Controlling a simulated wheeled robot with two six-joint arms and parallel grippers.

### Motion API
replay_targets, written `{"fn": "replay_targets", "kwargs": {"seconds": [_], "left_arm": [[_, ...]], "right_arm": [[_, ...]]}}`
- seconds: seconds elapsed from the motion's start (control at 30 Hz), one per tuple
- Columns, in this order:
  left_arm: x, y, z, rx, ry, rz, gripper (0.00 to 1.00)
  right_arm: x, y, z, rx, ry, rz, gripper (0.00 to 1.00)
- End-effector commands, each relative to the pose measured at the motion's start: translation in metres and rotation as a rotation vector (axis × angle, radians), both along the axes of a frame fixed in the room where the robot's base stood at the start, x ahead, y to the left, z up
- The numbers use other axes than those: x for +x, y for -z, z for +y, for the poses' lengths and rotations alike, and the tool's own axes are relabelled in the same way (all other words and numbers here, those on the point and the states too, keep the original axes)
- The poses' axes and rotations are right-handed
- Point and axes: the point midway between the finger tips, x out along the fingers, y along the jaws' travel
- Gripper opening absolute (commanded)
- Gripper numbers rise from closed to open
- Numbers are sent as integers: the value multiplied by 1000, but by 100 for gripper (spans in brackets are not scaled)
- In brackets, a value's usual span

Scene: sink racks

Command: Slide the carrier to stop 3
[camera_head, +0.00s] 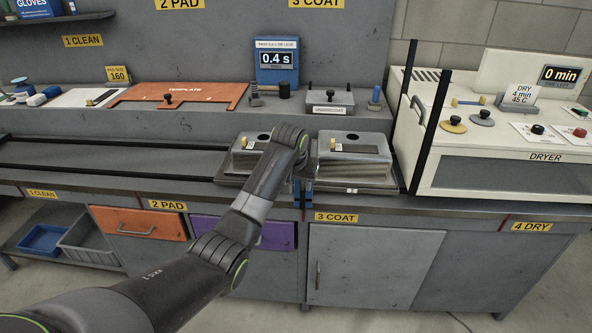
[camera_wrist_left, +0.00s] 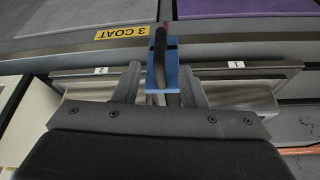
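The carrier (camera_head: 350,187) is a flat grey tray on the rails, behind the 3 COAT label (camera_head: 336,217). It bears two grey metal boxes, the left one (camera_head: 243,160) partly hidden by my arm and the right one (camera_head: 353,155). A blue handle piece (camera_head: 304,190) on its front stands about level with the red mark at the left of that label. My left gripper (camera_wrist_left: 162,75) is at this blue handle (camera_wrist_left: 163,82), one finger on each side. Whether both fingers press on it is unclear. The carrier's edge with labels 1 and 2 (camera_wrist_left: 236,66) shows behind. My right gripper is out of view.
The rails (camera_head: 100,165) run clear to the left past 2 PAD and 1 CLEAN. The dryer (camera_head: 500,150) stands right of the carrier, with a black post (camera_head: 430,130) near its end. An orange template (camera_head: 180,95) and a 0.4 s display (camera_head: 277,60) are behind.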

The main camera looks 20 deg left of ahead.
Motion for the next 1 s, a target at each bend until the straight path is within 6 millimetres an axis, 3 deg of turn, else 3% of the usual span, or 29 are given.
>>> {"fn": "replay_targets", "kwargs": {"seconds": [0.2, 0.4, 0.9, 1.0], "left_arm": [[-14, -35, -1, 0, 0, -3, 38], [-23, -55, -1, 0, 0, -1, 38], [-25, -60, -1, 0, 0, 0, 38], [-25, -53, 0, -1, -2, 5, 38]], "right_arm": [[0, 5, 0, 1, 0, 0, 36], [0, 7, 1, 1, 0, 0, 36], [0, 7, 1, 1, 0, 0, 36], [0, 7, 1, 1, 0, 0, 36]]}}
